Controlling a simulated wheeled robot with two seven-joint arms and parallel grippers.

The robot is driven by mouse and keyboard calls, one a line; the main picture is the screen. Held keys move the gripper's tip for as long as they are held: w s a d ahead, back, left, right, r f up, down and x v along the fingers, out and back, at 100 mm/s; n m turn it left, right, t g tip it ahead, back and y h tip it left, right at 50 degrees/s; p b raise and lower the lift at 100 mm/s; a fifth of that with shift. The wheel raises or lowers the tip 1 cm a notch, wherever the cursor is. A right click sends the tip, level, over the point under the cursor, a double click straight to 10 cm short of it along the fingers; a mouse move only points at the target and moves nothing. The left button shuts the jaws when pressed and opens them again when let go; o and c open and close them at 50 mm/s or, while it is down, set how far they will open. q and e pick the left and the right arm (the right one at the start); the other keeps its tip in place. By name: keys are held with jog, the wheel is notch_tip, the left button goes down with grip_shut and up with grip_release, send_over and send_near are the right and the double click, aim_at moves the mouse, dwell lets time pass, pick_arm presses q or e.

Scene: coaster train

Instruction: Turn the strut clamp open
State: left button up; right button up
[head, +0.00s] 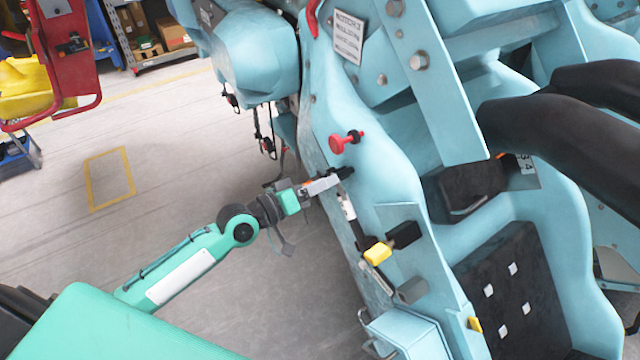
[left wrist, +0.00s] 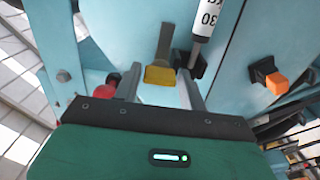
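In the left wrist view a yellow tab (left wrist: 160,75) on a flat grey lever, which looks like the strut clamp, shows between my left fingertips. In the head view my left gripper (head: 340,176) reaches the pale blue machine at the strut's (head: 347,207) upper end. The yellow tab is hidden there. My right gripper is not in view.
A red knob (head: 338,145) sticks out above the gripper. A yellow and black handle (head: 378,253) sits lower on the machine (head: 385,150). Thick black padded bars (head: 570,120) are at right.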

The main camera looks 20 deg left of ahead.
pick_arm(q)
jog(key=shift+o, duration=1.1)
jog(key=b+v, duration=0.7)
jog(key=v, duration=0.6)
jog(key=shift+s+a, duration=0.25)
